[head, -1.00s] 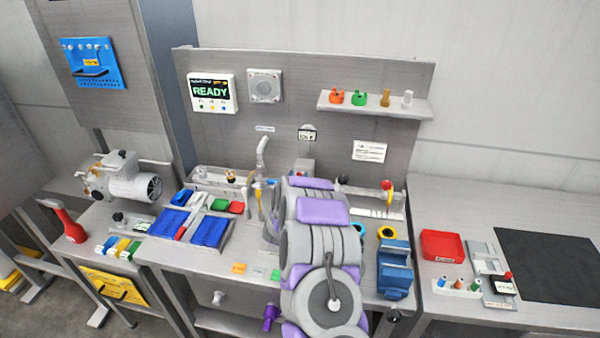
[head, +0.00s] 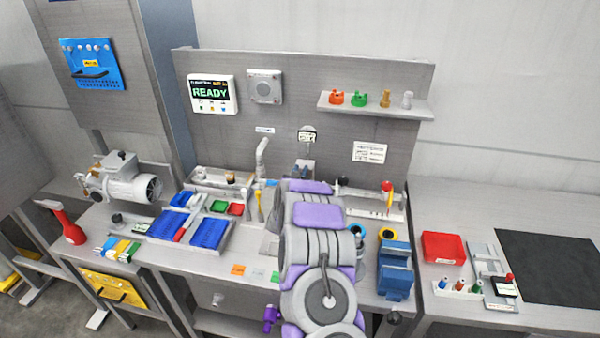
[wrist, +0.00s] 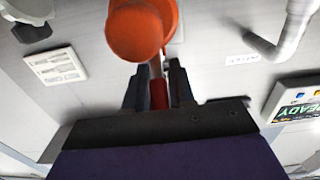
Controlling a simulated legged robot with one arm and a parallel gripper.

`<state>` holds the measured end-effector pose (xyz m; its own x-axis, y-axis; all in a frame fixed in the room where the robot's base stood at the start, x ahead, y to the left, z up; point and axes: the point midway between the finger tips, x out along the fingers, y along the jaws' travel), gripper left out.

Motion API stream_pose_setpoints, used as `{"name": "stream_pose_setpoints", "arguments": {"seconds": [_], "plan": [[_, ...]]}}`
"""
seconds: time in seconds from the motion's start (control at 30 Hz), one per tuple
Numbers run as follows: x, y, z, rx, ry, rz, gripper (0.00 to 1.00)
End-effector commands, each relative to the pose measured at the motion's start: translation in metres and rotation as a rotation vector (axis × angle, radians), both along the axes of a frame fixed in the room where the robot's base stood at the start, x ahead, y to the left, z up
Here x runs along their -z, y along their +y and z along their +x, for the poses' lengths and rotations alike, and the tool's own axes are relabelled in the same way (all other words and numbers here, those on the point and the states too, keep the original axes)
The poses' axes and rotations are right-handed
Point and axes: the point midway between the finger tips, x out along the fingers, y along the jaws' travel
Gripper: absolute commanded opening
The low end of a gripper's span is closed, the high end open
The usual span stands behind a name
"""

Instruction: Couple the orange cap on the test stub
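In the wrist view the orange cap (wrist: 140,32) is large and close, just beyond my fingertips. My gripper (wrist: 158,85) has its two dark fingers close together on a narrow red piece (wrist: 158,95) that runs toward the cap. The fingers appear shut on this piece, which looks like part of the cap; the join is hidden. In the head view my arm covers the cap and most of my gripper. I cannot make out the test stub for certain in either view. An orange fitting (head: 336,97) stands on the wall shelf.
A READY display (head: 214,93) hangs on the back panel. Blue trays (head: 209,233) lie left of my arm, and a blue block (head: 395,270) stands right. A bent pipe (wrist: 285,35) shows in the wrist view.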

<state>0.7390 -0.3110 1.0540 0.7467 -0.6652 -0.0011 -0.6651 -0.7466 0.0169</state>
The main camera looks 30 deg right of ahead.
Motion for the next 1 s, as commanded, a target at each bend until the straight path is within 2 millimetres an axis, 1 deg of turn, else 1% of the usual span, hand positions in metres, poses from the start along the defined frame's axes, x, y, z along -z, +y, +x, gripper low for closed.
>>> {"name": "stream_pose_setpoints", "arguments": {"seconds": [0.03, 0.23, 0.53, 0.8, 1.0], "plan": [[0.0, 0.0, 0.0, 0.0, 0.0, 0.0, 0.19], [0.0, 0.0001, 0.0, 0.0, 0.0, 0.0, 0.0], [0.0032, 0.0006, -0.0009, 0.0, -0.026, -0.027, 0.0], [0.008, 0.0038, -0.0044, -0.003, -0.149, -0.138, 0.0], [0.0065, 0.0053, -0.006, -0.004, -0.196, -0.175, 0.0]]}}
